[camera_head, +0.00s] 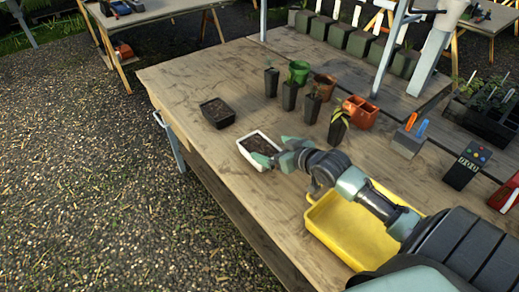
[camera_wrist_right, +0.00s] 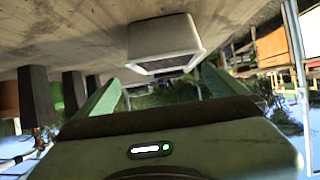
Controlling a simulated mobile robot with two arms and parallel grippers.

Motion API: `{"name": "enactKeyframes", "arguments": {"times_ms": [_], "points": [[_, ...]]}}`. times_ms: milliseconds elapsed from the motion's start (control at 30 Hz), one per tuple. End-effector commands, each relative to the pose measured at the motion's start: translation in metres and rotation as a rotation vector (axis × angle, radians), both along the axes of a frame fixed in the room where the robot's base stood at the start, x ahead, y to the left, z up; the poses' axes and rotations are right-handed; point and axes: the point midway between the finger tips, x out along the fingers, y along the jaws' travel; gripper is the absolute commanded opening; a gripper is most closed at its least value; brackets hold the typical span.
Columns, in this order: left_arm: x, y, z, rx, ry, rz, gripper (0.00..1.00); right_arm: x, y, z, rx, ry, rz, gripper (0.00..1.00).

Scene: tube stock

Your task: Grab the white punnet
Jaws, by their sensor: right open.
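The white punnet (camera_head: 247,153) holds dark soil and stands upright on the wooden table. It also shows in the upside-down right wrist view (camera_wrist_right: 163,36). My right gripper (camera_head: 275,151) is open, its fingers low over the table at the punnet's near right side. In the right wrist view the punnet lies just beyond the gap between the two green fingertips (camera_wrist_right: 160,80). I cannot tell whether a finger touches it. My left gripper is out of view.
A black punnet (camera_head: 217,113) stands behind and left. Several dark pots with seedlings, a green pot (camera_head: 299,72) and terracotta pots (camera_head: 361,113) stand behind. A yellow tray (camera_head: 350,229) lies under my right arm. The table's left side is clear.

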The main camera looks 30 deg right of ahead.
Motion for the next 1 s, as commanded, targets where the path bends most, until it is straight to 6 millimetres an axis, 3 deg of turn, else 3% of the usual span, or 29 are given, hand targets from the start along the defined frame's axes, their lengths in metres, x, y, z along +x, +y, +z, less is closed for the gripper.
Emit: {"name": "enactKeyframes", "arguments": {"times_ms": [400,600,900,1000], "points": [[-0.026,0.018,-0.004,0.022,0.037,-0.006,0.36,0.039,0.005,-0.025,0.002,0.005,-0.001,1.0],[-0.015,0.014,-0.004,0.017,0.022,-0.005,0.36,0.063,0.007,-0.038,0.001,0.007,0.001,1.0],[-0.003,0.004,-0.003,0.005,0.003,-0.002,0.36,0.067,0.008,-0.041,-0.001,0.007,0.002,1.0],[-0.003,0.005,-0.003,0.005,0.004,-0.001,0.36,0.067,0.008,-0.041,-0.001,0.007,0.001,0.72]]}}
